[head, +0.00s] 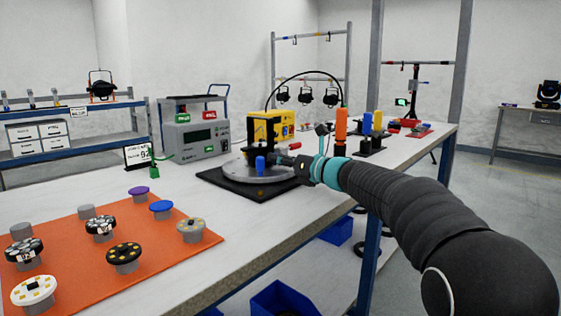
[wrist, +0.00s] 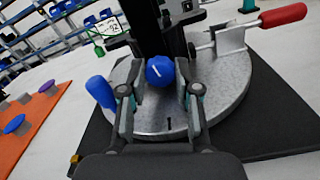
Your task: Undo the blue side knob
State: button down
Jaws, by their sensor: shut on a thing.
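A round blue knob (wrist: 160,71) with a white line on its face sits between my fingertips in the wrist view, on the side of a dark upright fixture (wrist: 158,25). My gripper (wrist: 160,88) is shut on this knob. In the head view my gripper (head: 290,162) reaches in from the right to the fixture, and the knob is hidden there. A second blue piece, an upright handle (wrist: 100,91), stands left of my left finger; it also shows in the head view (head: 260,165). The fixture stands on a round grey metal plate (wrist: 225,98).
The plate rests on a black mat (head: 240,187). A red-handled clamp (wrist: 283,15) stands at its right. A grey device (head: 195,135) and yellow box (head: 272,127) stand behind. An orange mat (head: 75,240) with several knobs lies front left. Colored tools (head: 341,125) stand right.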

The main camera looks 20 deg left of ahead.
jog(key=n+b, duration=0.3)
jog(key=n, duration=0.2)
jog(key=shift+f+b, duration=0.15)
jog(key=shift+b, duration=0.15)
jog(key=shift+s+n+b, duration=0.1)
jog(key=shift+n+b, duration=0.6)
jog(key=shift+n, duration=1.3)
jog(key=c, duration=0.8)
grip_release()
jog(key=shift+d, duration=0.1)
jog(key=v, duration=1.1)
jog(key=shift+s+d, duration=0.2)
jog(key=shift+d, duration=0.15)
